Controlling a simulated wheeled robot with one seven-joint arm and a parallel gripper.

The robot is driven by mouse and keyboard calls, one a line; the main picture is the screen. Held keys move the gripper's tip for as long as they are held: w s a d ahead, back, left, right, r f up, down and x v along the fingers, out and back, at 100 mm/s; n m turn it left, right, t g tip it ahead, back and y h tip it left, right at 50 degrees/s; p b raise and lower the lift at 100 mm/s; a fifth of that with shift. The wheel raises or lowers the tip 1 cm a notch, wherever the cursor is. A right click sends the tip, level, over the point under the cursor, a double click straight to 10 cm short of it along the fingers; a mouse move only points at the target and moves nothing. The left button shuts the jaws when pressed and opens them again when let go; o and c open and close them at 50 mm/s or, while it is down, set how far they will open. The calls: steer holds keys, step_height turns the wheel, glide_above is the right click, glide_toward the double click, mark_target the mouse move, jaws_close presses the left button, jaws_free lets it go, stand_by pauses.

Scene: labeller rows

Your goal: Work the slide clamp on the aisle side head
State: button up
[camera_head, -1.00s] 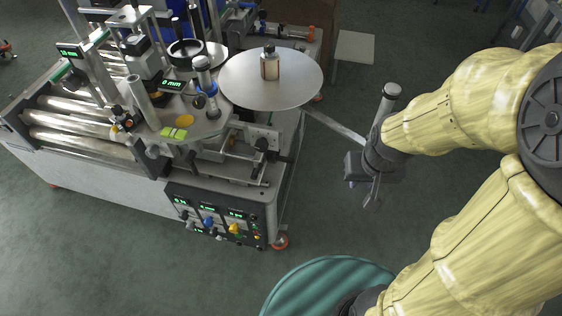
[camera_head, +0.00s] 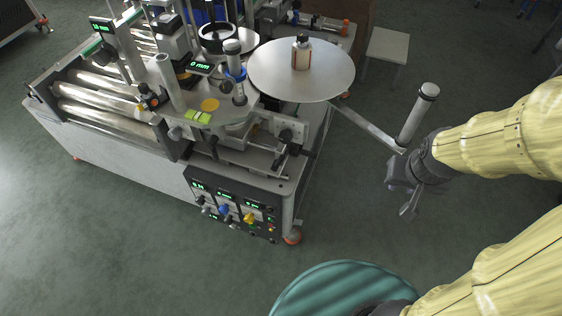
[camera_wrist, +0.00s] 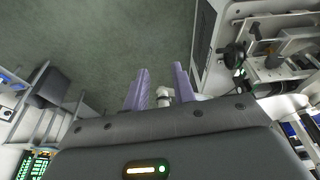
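The labeller's near head carries a "0 mm" display (camera_head: 200,66) and a slide with rails (camera_head: 250,155) at its front side. A black knob (camera_head: 285,134) sits on the bracket by these rails; I cannot tell for sure which part is the slide clamp. My gripper (camera_head: 408,205) hangs over the floor to the right of the machine, well apart from the slide. In the wrist view its two fingers (camera_wrist: 162,88) are apart, with a small pale part between them in the picture, depth unclear. A black knob (camera_wrist: 235,53) and rails show at upper right there.
A round plate (camera_head: 330,85) bears a bottle (camera_head: 301,52). A bar (camera_head: 370,126) reaches out to a grey post (camera_head: 416,116) close to my wrist. A control panel (camera_head: 232,212) faces front. A teal round object (camera_head: 335,290) stands below. Floor is clear between panel and gripper.

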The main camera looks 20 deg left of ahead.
steer(key=w+a+f+n+t+y+b, duration=0.2)
steer(key=w+a+f+t+b, duration=0.3)
steer(key=f+b, duration=0.55)
steer(key=w+a+f+n+t+y+b, duration=0.15)
steer(key=w+f+b, duration=0.5)
steer(key=b, duration=0.65)
steer(key=s+a+f+n+y+b, duration=0.1)
steer(key=a+f+y+b, duration=0.4)
steer(key=b, duration=0.5)
steer(key=s+a+f+n+y+b, duration=0.2)
steer(key=a+f+y+b, duration=0.4)
steer(key=b, duration=0.5)
steer(key=shift+s+a+n+t+b, duration=0.3)
steer(key=shift+a+n+t, duration=0.05)
steer(key=shift+a+n, duration=0.45)
steer(key=shift+w+r+p, duration=0.1)
steer(key=shift+w+p, duration=0.05)
steer(key=shift+p, duration=0.3)
steer(key=p+x, duration=0.2)
steer(key=p, duration=0.4)
steer(key=shift+r, duration=0.15)
